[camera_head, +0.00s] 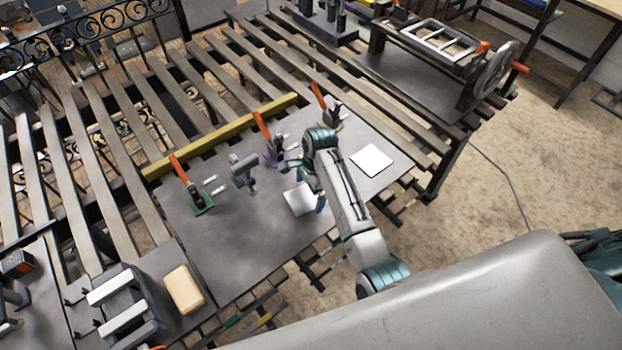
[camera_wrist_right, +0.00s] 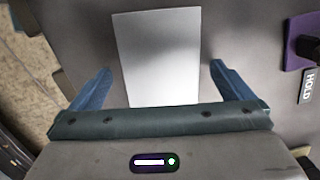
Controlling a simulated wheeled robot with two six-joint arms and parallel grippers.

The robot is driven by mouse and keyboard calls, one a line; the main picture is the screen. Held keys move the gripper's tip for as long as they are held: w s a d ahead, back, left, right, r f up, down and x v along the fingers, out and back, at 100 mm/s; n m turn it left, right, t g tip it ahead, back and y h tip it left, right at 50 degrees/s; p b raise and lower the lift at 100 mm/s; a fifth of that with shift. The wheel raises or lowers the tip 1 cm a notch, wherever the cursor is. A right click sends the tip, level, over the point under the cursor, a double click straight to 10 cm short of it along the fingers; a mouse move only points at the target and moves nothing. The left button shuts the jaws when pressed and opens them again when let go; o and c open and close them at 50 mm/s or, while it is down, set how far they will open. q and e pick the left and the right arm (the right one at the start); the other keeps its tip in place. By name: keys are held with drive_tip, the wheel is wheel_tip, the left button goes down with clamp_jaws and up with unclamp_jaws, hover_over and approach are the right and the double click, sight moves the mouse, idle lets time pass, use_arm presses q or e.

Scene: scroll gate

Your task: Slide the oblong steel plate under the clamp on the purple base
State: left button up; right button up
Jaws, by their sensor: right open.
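An oblong steel plate (camera_head: 297,203) lies flat on the dark work table, partly hidden by my right arm. My right gripper (camera_head: 306,184) is over it. In the right wrist view the plate (camera_wrist_right: 158,55) lies between the spread fingers of my right gripper (camera_wrist_right: 162,88), with a gap on each side. The gripper is open and empty. The purple base (camera_head: 273,158) carries a clamp with an orange handle (camera_head: 261,125). In the right wrist view the purple base (camera_wrist_right: 292,35) is at the right edge, apart from the plate. My left gripper is out of view.
A clamp on a green base (camera_head: 203,208) stands to the left, another orange-handled clamp (camera_head: 330,108) to the right. A grey fixture (camera_head: 243,173) stands between the green and purple bases. A second pale plate (camera_head: 372,160) lies right. A yellow bar (camera_head: 220,136) runs behind.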

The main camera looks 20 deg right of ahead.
drive_tip(key=shift+f, duration=0.35)
